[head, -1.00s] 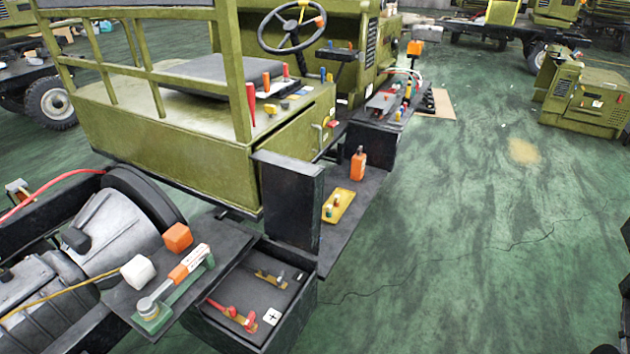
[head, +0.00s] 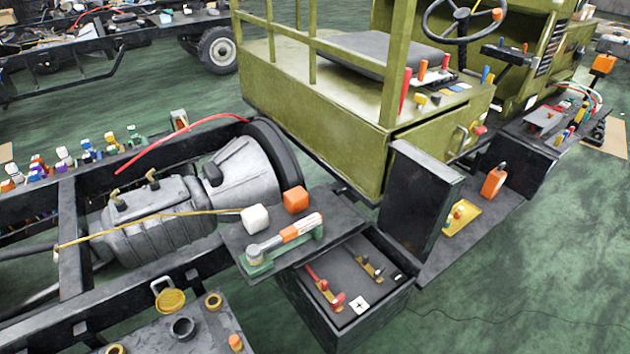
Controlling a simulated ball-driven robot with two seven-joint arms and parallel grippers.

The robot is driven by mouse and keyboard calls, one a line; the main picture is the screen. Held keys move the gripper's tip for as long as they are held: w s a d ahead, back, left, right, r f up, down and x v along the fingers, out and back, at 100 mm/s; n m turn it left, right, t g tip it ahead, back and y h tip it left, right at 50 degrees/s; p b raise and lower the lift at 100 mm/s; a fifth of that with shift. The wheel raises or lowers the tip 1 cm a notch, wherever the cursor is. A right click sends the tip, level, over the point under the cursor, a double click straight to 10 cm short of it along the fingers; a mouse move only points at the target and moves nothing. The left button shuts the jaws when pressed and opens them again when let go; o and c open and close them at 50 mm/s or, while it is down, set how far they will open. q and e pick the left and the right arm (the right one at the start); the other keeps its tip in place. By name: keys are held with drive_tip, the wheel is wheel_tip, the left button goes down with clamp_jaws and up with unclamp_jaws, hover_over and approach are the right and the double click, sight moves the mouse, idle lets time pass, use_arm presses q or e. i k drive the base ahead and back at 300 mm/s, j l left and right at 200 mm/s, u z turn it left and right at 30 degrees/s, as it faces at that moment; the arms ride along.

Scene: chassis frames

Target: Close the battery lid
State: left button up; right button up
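The black battery box (head: 352,318) stands low at the side of the chassis, right of centre in the head view. Its top is uncovered and shows a red-clamped terminal, a second brass terminal and a white plus mark. The black battery lid (head: 420,200) stands upright, tilted open, at the box's far right side. Neither of my grippers is in view.
A dark shelf (head: 240,232) beside the box carries a green lever with an orange grip (head: 285,238), an orange cube (head: 296,199) and a white cube (head: 255,218). The olive cab (head: 330,140) is behind. A step (head: 440,262) with a yellow plate lies to the right. Green floor is free at lower right.

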sight(421, 192)
drive_tip(key=i+l+u, duration=0.2)
drive_tip(key=l+u, duration=0.25)
drive_tip(key=i+l+u, duration=0.1)
drive_tip(key=l+u, duration=1.3)
drive_tip(key=k+l, duration=0.1)
drive_tip(key=l, duration=0.35)
drive_tip(key=k+l+u, duration=0.1)
drive_tip(key=l, duration=0.3)
drive_tip(key=k+l, duration=0.1)
drive_tip(key=l, duration=0.35)
drive_tip(key=k+l, duration=0.15)
drive_tip(key=l, duration=0.3)
drive_tip(key=k+l+u, duration=0.1)
drive_tip(key=l, duration=0.3)
